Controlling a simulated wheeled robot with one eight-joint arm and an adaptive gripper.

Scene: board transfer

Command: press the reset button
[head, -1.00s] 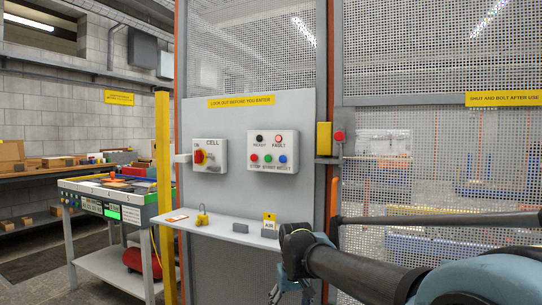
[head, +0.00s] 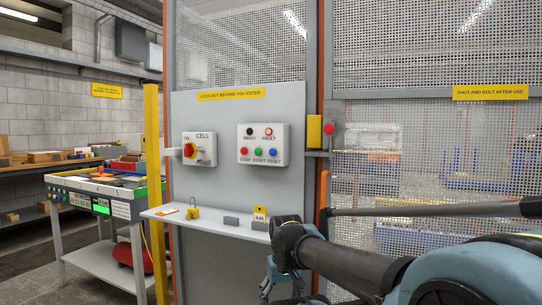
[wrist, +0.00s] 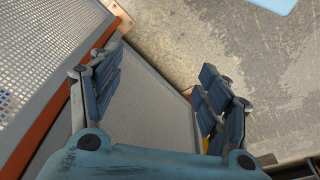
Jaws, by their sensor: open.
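The blue reset button (head: 272,152) is at the right end of the lower row on a white control box (head: 283,141), with "RESET" printed below it. A green start button (head: 258,152) and a red stop button (head: 244,152) sit to its left. My gripper (head: 268,290) is low in the head view, below the shelf and well away from the box, partly cut off by the bottom edge. In the wrist view my gripper (wrist: 160,82) has its fingers wide apart with nothing between them; mesh and floor show beyond. The buttons are out of the wrist view.
A shelf (head: 190,222) below the box holds a yellow padlock (head: 193,213) and grey blocks. A red-yellow rotary switch (head: 190,150) is left of the box. A yellow post (head: 154,190) and mesh door (head: 440,140) flank the panel. My arm covers the lower right.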

